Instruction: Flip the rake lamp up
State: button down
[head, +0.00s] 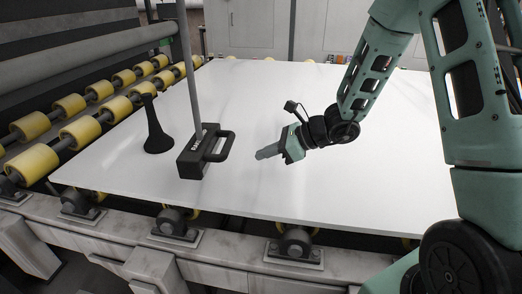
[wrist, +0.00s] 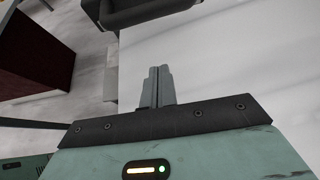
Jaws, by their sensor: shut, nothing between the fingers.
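A black box-shaped unit (head: 192,158) with a loop handle (head: 219,147) on its right side and pale lettering stands on the white slab (head: 330,190). I take it to be the rake lamp, though I cannot tell for sure. In the wrist view a dark shape (wrist: 140,12) at the top edge looks like part of this unit. My gripper (head: 262,154) is to the right of the handle, apart from it, low over the slab and pointing left. Its fingers are shut together with nothing between them, as the wrist view also shows (wrist: 157,85).
A black flared stand (head: 157,130) is left of the unit. A grey pole (head: 187,65) rises behind the unit. Yellow rollers (head: 82,134) line the slab's left side; a metal frame (head: 230,252) runs along the front. The slab's middle and right are clear.

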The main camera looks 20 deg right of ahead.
jog(key=x, duration=0.7)
jog(key=shift+a+f, duration=0.1)
jog(key=shift+w+a+r+p, duration=0.2)
jog(key=shift+r+p, duration=0.15)
jog(key=shift+r, duration=0.2)
jog(key=shift+w+a+r+p, duration=0.15)
jog(key=shift+r+p, duration=0.2)
jog(key=shift+r, duration=0.2)
jog(key=shift+a+r+p, duration=0.15)
jog(key=shift+r+p, duration=0.15)
jog(key=shift+r, duration=0.45)
notch_tip(320, 180, up, 46)
jog(key=p, duration=2.8)
